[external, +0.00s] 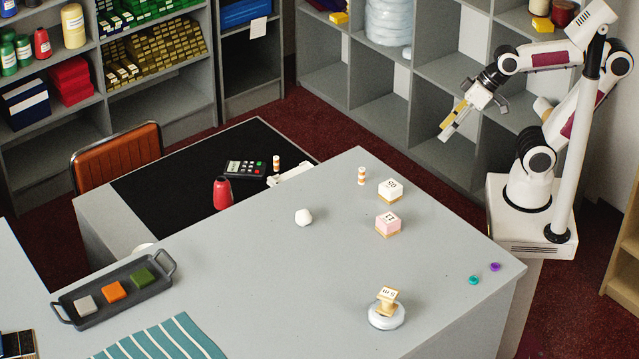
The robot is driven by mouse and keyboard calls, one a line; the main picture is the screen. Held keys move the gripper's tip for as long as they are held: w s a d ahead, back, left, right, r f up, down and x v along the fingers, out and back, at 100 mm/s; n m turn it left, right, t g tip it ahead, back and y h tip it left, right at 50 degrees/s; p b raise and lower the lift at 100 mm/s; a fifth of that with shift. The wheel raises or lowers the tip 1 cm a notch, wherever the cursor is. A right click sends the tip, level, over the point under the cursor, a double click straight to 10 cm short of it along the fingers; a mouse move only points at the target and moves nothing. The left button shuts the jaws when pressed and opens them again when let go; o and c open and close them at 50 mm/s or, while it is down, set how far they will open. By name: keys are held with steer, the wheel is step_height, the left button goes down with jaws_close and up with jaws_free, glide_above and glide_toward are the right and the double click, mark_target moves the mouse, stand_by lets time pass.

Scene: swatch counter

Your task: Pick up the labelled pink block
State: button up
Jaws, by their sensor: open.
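The pink block (388,225) sits on the grey counter (270,290), right of the middle. It has a white label with dark marks on top and a tan lower edge. My gripper (447,132) hangs in the air above and to the right of the block, well apart from it. It is open and holds nothing, with its yellowish fingers pointing down and left. A white block (391,191) with a similar dark-marked label stands just behind the pink block, with a small gap between them.
A tan labelled piece (387,296) rests on a white round base (387,318) in front. A white faceted piece (303,217) and a striped cylinder (362,176) stand nearby. Teal (474,280) and purple (495,267) discs lie near the right edge. A tray (114,292) is far left.

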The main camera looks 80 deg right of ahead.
steer(key=w+a+r+m+t+y, duration=0.1)
steer(key=w+a+r+m+t, duration=0.35)
steer(key=w+a+m, duration=0.8)
steer(key=w+a+r+m+t, duration=0.3)
steer(key=w+a+r+m, duration=0.3)
steer(key=w+a+m, duration=0.65)
steer(key=m+g+h, duration=0.6)
steer(key=m+h, duration=0.7)
steer(key=m, duration=0.6)
glide_toward(394, 221)
steer(key=x, duration=0.5)
steer(key=shift+w+a+r, duration=0.2)
steer(key=shift+w+r, duration=0.05)
steer(key=shift+w, duration=0.15)
steer(key=shift+s+f, duration=0.2)
steer(key=shift+s, duration=0.25)
